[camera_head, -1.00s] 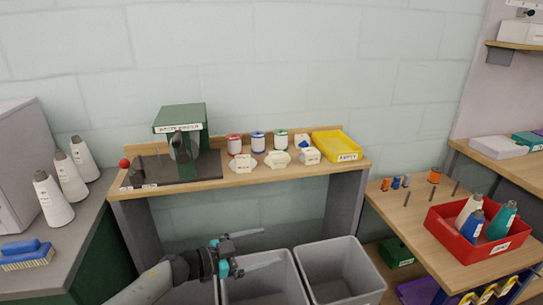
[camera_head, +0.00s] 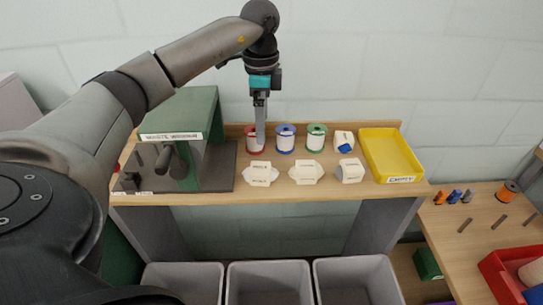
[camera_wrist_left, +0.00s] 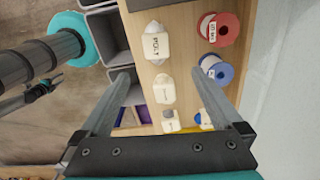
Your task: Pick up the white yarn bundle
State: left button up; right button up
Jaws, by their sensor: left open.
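Several white bundles with labels stand on the wooden shelf (camera_head: 225,200). Three form a front row: left bundle (camera_head: 260,173), middle bundle (camera_head: 306,172) and right bundle (camera_head: 350,171). I cannot tell which one the task means. In the left wrist view they line up as a near bundle (camera_wrist_left: 155,44), a middle one (camera_wrist_left: 164,88) and a far one (camera_wrist_left: 169,121). My left gripper (camera_head: 260,122) points down, open and empty, above the shelf near the red-rimmed spool (camera_head: 253,143). Its fingers (camera_wrist_left: 167,75) show apart in the left wrist view.
Behind the row are a blue-rimmed spool (camera_head: 286,139), a green-rimmed spool (camera_head: 317,138) and a white-and-blue piece (camera_head: 344,141). A yellow tray (camera_head: 400,179) stands at right, a green machine (camera_head: 205,125) at left. Grey bins (camera_head: 268,268) stand below the front edge.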

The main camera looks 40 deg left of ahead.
pick_arm(q)
jog(key=b, duration=0.1)
send_near(262, 168)
jog(key=f, duration=0.5)
jog(key=shift+w+f, duration=0.15)
jog(key=shift+w, duration=0.05)
jog(key=f+b, duration=0.1)
jog(key=f, duration=0.4)
jog(key=shift+s, duration=0.2)
jog(key=c, duration=1.4)
jog(key=shift+r, duration=0.1)
notch_tip(262, 168, up, 20)
jog(key=p, duration=0.3)
